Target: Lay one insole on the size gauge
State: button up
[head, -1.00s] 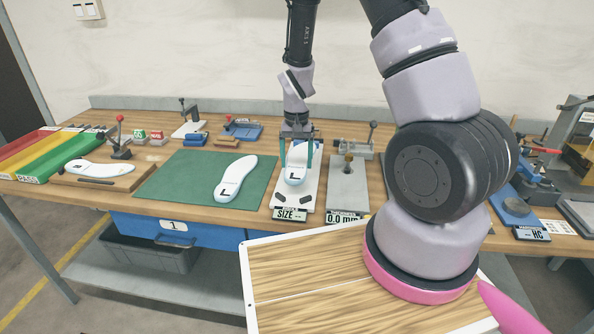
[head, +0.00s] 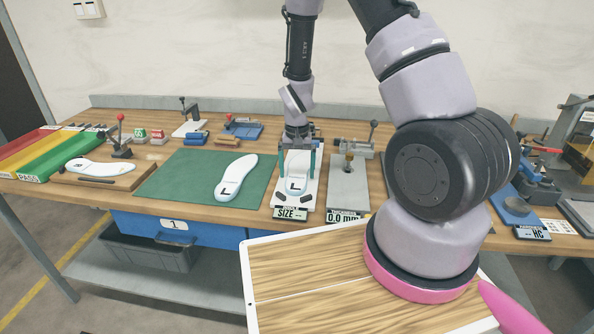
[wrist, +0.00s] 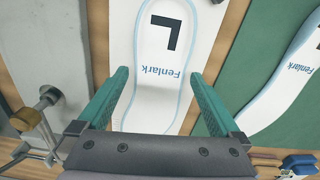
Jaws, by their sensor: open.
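A white insole marked "L" (head: 297,178) lies on the white size gauge (head: 279,197), whose front label reads "SIZE". In the wrist view the insole (wrist: 165,60) shows "L" and "Fenlark" and lies flat along the gauge plate (wrist: 121,60). My gripper (head: 297,171) is above the gauge. In the wrist view its green fingers (wrist: 158,95) stand apart on either side of the insole, with gaps to its edges. The insole's far end is hidden behind my gripper. A second "L" insole (head: 236,177) lies on the green mat (head: 170,178).
A grey thickness gauge (head: 347,190) reading 0.0 mm stands right of the size gauge. Another insole (head: 88,167) is on a wooden board at left, near red, yellow and green trays (head: 50,155). Small tools stand behind the mat.

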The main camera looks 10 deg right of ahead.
jog(key=s+d+r+t+y, duration=0.1)
jog(key=s+d+r+t, duration=0.15)
jog(key=r, duration=1.35)
jog(key=s+d+r+t+y, duration=0.1)
jog(key=s+r, duration=0.3)
jog(key=r, duration=1.2)
jog(key=s+d+r+t, duration=0.2)
jog(key=s+r+t, duration=0.1)
jog(key=s+r, duration=0.7)
jog(key=s, duration=0.2)
jog(key=shift+s+d+m+t, duration=0.15)
jog(key=shift+s+m+t, duration=0.2)
jog(key=shift+m, duration=0.05)
